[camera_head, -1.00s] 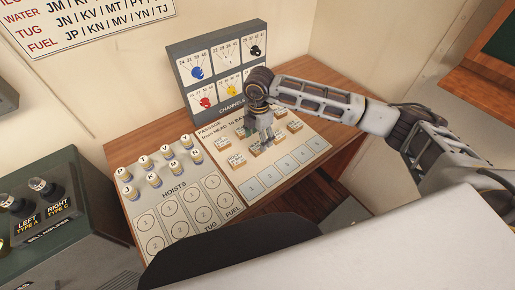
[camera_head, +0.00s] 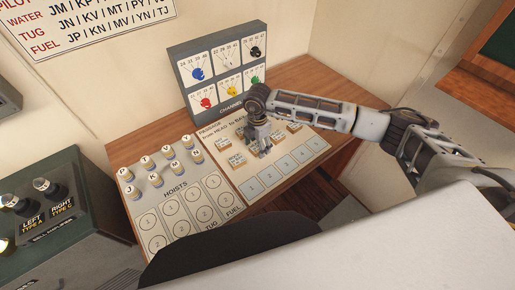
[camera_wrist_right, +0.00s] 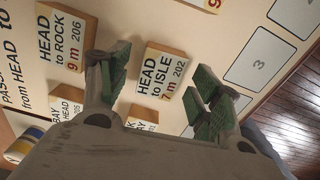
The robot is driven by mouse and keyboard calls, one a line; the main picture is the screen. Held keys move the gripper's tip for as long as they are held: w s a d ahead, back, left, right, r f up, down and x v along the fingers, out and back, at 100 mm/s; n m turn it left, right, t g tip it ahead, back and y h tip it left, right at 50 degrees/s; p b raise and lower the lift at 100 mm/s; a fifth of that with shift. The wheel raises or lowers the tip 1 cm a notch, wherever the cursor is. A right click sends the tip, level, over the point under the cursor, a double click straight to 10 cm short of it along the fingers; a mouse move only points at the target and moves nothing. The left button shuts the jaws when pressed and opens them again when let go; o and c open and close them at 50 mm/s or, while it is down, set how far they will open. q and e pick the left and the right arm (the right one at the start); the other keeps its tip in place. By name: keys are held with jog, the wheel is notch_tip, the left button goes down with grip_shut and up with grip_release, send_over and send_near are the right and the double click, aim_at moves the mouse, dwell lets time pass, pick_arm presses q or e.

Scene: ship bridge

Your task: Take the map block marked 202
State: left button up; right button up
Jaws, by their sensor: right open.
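The map block marked 202 (camera_wrist_right: 160,75) is a small wooden block with a white label, "HEAD to ISLE, 7 m, 202". In the right wrist view it lies on the passage board (camera_wrist_right: 225,45), between the green pads of my right gripper (camera_wrist_right: 158,88). The gripper is open, with a gap on each side of the block. I cannot tell whether the fingertips are down at its height. In the head view my right gripper (camera_head: 260,150) points down over the board and hides some blocks. My left gripper is not in view.
Block 206 (camera_wrist_right: 62,38) lies close to one finger in the right wrist view. Other blocks (camera_wrist_right: 145,125) show partly behind the gripper. Numbered squares (camera_head: 270,177) line the board's front. Lettered pegs (camera_head: 155,165) stand at left, and the channel panel (camera_head: 215,75) rises behind.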

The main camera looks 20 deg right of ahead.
jog(key=shift+c, duration=0.5)
jog(key=c, duration=0.9)
jog(key=shift+r, duration=0.15)
jog(key=shift+c, duration=0.2)
notch_tip(320, 180, up, 10)
jog(key=b, duration=0.1)
jog(key=shift+b, duration=0.3)
